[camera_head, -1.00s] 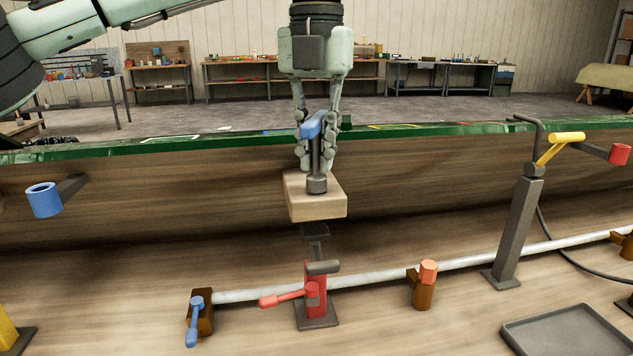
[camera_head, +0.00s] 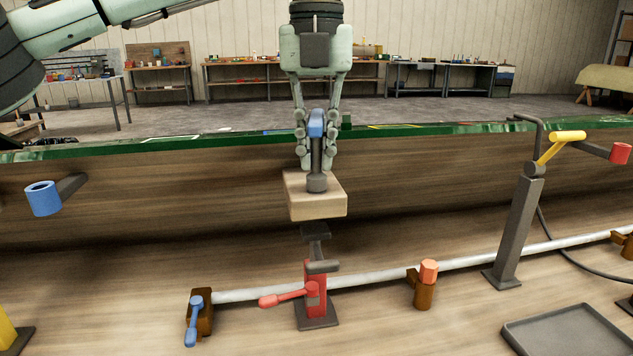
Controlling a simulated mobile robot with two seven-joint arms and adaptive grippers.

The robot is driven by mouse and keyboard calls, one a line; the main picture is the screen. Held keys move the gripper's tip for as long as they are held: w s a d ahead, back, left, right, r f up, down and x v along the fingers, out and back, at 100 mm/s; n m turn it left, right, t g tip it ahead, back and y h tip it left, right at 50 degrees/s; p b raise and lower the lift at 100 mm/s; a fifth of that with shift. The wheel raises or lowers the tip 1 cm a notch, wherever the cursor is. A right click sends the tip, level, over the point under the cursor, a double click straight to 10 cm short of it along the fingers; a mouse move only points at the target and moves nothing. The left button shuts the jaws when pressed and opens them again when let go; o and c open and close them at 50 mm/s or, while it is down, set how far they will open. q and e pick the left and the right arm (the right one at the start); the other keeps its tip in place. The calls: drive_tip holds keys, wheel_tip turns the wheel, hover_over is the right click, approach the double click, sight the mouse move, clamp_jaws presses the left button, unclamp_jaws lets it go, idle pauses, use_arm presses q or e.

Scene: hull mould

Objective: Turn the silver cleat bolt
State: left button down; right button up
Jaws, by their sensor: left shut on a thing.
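My left gripper (camera_head: 316,138) comes down from above, its fingers on either side of a blue-topped handle (camera_head: 316,124). It is shut on this handle. The handle has a dark grey stem (camera_head: 316,160) that stands upright, its wider round foot on top of a pale wooden block (camera_head: 316,207). My right gripper is not in view.
Below the block stands a red post clamp (camera_head: 316,290) with a red lever. A pale pipe (camera_head: 370,279) runs along the wooden surface. A grey post with a yellow handle (camera_head: 567,136) is at right, a blue cup (camera_head: 43,199) at left, a grey tray (camera_head: 570,335) at lower right.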

sight(317, 115)
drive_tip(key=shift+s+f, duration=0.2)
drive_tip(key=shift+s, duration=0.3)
use_arm(q)
drive_tip(key=shift+r, duration=0.15)
drive_tip(key=shift+r, duration=2.35)
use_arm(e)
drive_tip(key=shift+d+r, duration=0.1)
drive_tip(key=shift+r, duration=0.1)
